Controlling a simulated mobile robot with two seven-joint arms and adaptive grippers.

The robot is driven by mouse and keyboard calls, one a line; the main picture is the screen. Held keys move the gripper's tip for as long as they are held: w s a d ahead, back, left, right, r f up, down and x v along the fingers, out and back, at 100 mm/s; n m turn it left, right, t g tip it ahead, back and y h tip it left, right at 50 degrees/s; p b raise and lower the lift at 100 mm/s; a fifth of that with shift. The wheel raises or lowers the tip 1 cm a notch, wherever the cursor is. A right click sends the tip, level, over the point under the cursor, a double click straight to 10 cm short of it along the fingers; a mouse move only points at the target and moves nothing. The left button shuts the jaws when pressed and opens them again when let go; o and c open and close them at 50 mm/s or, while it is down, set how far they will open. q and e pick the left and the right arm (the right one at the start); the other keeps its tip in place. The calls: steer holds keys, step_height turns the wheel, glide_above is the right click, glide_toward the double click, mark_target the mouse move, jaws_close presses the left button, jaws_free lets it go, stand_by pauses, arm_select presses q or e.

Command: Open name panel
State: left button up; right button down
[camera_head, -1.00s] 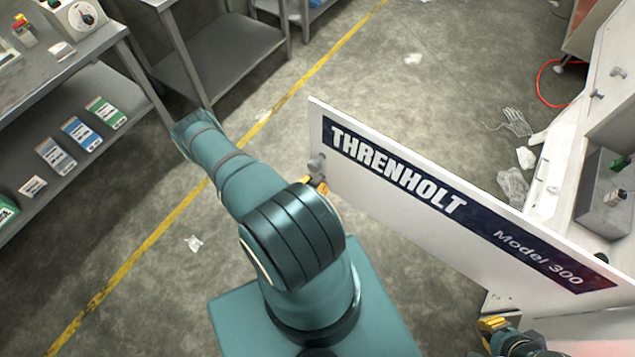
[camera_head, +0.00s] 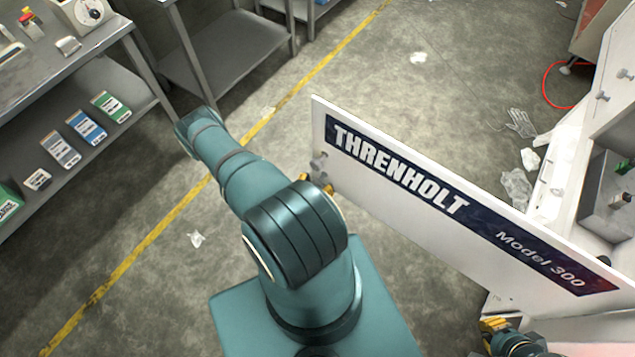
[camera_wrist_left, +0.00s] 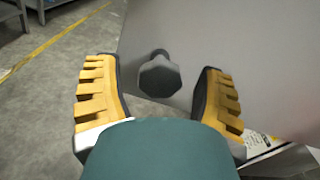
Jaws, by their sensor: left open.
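The name panel (camera_head: 440,200) is a white door with a dark "THRENHOLT Model 300" strip. It stands swung out from the white machine at the right. A grey knob (camera_head: 318,164) sits near its free left edge. In the left wrist view the octagonal knob (camera_wrist_left: 160,75) is between the open yellow fingers of my left gripper (camera_wrist_left: 157,97), with gaps on both sides. In the head view my left gripper (camera_head: 318,184) is mostly hidden behind my arm. My right gripper (camera_head: 494,330) shows partly at the bottom right, below the panel; its fingertips are unclear.
A grey workbench (camera_head: 90,50) with a lower shelf of small boxes stands at the left. Clear plastic gloves (camera_head: 520,122) and crumpled film (camera_head: 516,186) lie near the machine. The floor left of the panel is mostly clear.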

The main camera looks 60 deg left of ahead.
arm_select(q)
steer(key=v, duration=1.2)
stand_by(0.4)
